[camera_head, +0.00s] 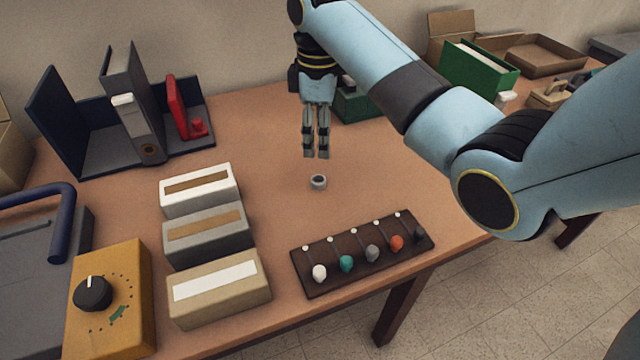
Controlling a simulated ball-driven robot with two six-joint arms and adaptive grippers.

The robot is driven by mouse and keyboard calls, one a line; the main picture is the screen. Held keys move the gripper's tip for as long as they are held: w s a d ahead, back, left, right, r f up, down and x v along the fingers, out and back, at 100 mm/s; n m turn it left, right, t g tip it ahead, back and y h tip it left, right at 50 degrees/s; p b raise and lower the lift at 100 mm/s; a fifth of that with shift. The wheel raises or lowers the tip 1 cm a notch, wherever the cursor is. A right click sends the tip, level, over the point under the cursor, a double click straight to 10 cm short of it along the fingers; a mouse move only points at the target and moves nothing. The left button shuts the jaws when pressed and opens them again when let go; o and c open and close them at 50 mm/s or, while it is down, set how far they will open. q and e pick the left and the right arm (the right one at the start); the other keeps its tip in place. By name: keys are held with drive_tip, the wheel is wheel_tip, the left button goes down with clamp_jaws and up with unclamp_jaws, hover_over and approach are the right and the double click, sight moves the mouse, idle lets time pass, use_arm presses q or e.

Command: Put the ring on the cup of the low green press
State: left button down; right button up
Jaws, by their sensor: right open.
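A small grey ring (318,182) lies on the brown table, with its dark hole facing up. My right gripper (316,155) points straight down over the table, just above and behind the ring in the picture. Its fingers are open, with nothing between them, and do not touch the ring. A low dark green thing (354,106) stands behind the gripper, partly hidden by my right arm. I cannot tell whether it is the press, and no cup shows on it. A larger green box-like thing (480,72) stands at the back right. My left gripper is out of view.
A dark board with several coloured knobs (322,284) lies at the front edge. Three boxes (205,237), a yellow dial box (137,285) and a dark rack with a red item (180,100) stand left. Open cartons (545,54) are at the back right. The table around the ring is clear.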

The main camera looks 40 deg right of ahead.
drive_tip(key=m, duration=0.1)
drive_tip(key=b, duration=0.1)
hover_over(318, 179)
drive_tip(key=shift+m, duration=0.4)
drive_tip(key=f, duration=0.5)
drive_tip(key=shift+w+f, duration=0.15)
drive_tip(key=shift+w, duration=0.1)
drive_tip(key=shift+s+f, duration=0.15)
drive_tip(key=shift+f, duration=1.25)
drive_tip(key=shift+s+f, duration=0.1)
drive_tip(key=shift+f, duration=1.25)
drive_tip(key=c, duration=1)
drive_tip(key=shift+r, duration=0.1)
